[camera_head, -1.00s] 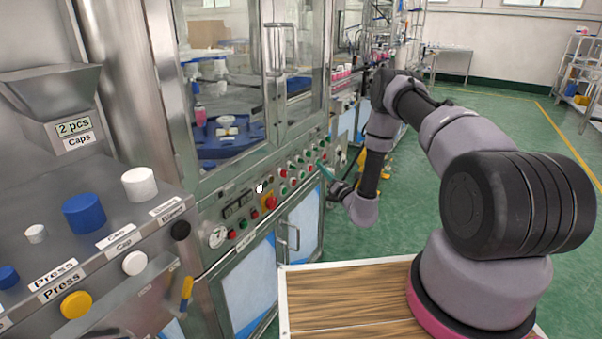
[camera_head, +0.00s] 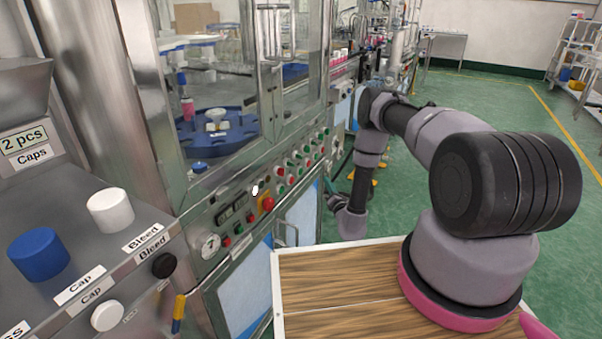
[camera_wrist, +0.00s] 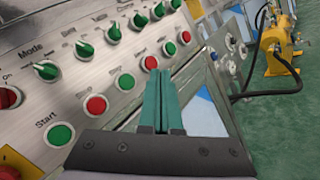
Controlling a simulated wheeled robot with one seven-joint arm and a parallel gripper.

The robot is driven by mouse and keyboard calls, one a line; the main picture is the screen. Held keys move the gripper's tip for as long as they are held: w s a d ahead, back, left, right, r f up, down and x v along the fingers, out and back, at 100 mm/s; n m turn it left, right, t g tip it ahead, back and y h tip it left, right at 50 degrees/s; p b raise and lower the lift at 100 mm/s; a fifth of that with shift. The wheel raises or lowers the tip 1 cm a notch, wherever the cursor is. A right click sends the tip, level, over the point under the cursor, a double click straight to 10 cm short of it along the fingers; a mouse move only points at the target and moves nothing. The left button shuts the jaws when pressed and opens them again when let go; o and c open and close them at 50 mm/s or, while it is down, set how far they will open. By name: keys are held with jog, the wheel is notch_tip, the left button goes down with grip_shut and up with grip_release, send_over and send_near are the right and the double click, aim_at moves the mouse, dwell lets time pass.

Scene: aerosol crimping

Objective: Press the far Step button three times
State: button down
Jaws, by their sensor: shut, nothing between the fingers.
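The control panel (camera_head: 270,190) runs along the front of the steel machine. In the wrist view the panel (camera_wrist: 120,62) carries rows of round green and red buttons and green selector knobs. I read "Start" beside a green button (camera_wrist: 60,134); no label "Step" is legible, so I cannot tell which button is the far Step button. My gripper (camera_wrist: 158,75) is shut and empty, its teal fingers together over the panel's lower right edge, overlapping a red button (camera_wrist: 150,62) in the picture. Contact cannot be told. In the head view my gripper (camera_head: 330,188) is small, beside the panel's right part.
A cabinet handle (camera_head: 284,234) sticks out below. A yellow stand with black hoses (camera_wrist: 282,45) stands right of the panel. Green floor (camera_head: 480,100) lies open to the right.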

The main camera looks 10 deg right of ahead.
jog(key=w+a, duration=0.4)
jog(key=a, duration=0.2)
jog(key=shift+w+a, duration=0.25)
jog(key=shift+w, duration=0.05)
jog(key=shift+w, duration=0.1)
dwell(1.8)
jog(key=shift+w+a, duration=0.15)
jog(key=shift+a, duration=0.15)
jog(key=shift+w+a, duration=0.25)
jog(key=shift+a, duration=0.1)
dwell(0.6)
jog(key=shift+d, duration=0.1)
jog(key=shift+s+d, duration=0.5)
jog(key=shift+d, duration=0.05)
dwell(0.3)
jog(key=shift+s+d, duration=0.75)
jog(key=shift+d, duration=0.3)
jog(key=shift+s+d, duration=0.7)
jog(key=shift+d, duration=0.3)
